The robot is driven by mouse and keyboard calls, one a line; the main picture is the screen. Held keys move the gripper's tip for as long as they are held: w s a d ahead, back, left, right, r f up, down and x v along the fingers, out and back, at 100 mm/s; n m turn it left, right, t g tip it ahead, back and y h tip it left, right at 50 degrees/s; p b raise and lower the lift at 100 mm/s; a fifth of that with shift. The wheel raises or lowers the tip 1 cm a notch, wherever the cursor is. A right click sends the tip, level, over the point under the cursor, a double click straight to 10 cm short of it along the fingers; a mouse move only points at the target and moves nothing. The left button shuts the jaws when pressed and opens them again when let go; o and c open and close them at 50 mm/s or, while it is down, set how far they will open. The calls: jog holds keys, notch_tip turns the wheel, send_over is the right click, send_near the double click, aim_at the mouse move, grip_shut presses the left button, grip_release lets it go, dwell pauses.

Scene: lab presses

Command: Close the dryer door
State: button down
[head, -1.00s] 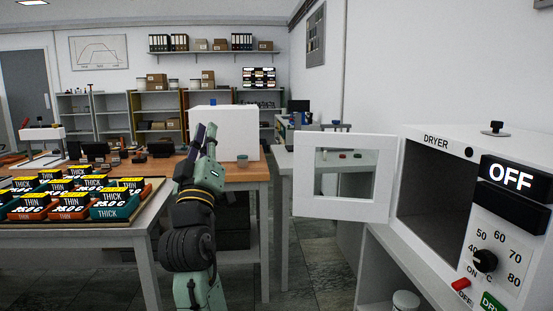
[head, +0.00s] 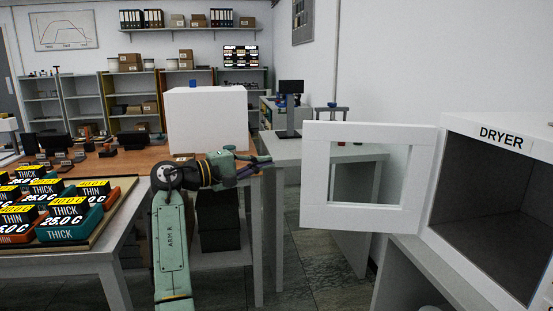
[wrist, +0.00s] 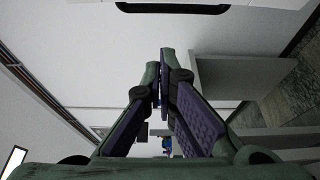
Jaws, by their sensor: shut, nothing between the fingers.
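The dryer (head: 466,135) is a white box at the right of the head view, cut off by the frame edge, with a dark open chamber. Its door (head: 316,185), a white frame around a square window, stands wide open, swung out to the left of the chamber. My gripper (head: 264,160) is shut and empty. It points right toward the door, with a gap in the picture between its tips and the door's left edge. In the wrist view, the purple-padded fingers of my gripper (wrist: 164,58) meet at their tips.
A table at the left holds a tray (head: 98,230) of labelled boxes. A wooden bench (head: 130,160) behind carries a white box (head: 208,122). A white table (head: 290,152) stands behind the door. Floor (head: 320,245) shows between the bench and the dryer stand.

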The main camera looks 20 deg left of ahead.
jog(key=p+x, duration=0.3)
jog(key=x, duration=0.7)
jog(key=shift+s+d+p, duration=0.25)
jog(key=shift+s, duration=0.8)
jog(key=shift+s+d+p, duration=0.2)
jog(key=shift+s+d, duration=0.05)
jog(key=shift+s, duration=0.85)
jog(key=shift+s, duration=0.1)
